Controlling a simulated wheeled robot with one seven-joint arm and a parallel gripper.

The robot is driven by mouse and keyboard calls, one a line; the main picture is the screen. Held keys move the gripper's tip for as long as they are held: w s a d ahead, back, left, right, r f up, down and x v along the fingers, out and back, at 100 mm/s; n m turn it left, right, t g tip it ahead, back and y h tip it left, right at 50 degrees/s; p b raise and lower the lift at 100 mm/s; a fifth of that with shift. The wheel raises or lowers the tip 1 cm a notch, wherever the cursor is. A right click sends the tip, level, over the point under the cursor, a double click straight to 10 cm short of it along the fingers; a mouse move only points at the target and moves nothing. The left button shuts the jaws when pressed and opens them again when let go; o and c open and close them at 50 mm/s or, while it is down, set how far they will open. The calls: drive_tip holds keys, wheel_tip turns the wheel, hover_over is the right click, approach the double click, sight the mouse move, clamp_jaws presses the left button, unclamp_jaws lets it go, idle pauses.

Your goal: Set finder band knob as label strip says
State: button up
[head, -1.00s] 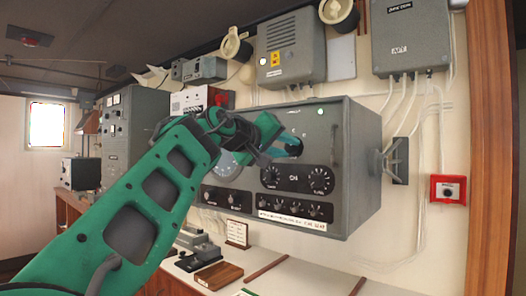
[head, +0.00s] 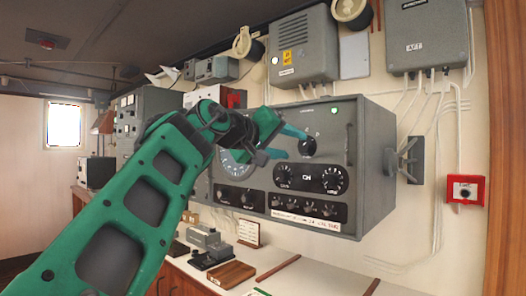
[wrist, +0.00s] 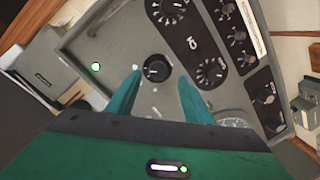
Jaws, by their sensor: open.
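The grey finder console (head: 356,165) is on the wall. A single round black knob (head: 308,146) sits on its upper right panel; it also shows in the wrist view (wrist: 157,68), with a pale pointer mark whose setting I cannot read. A white label strip (head: 306,219) runs along the console's lower edge; its print is too small to read. My gripper (head: 297,145) is open in front of the panel. In the wrist view its teal fingers (wrist: 160,78) stand on either side of the black knob, apart from it, with nothing between them held.
Two larger dials (head: 310,178) and a row of small knobs (head: 305,206) lie below the single knob. A green lamp (head: 334,110) is above it. A red wall box (head: 465,189) is at right. The desk (head: 300,277) below holds a wooden-based device.

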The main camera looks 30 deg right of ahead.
drive_tip(key=v, duration=0.6)
drive_tip(key=shift+f, duration=0.1)
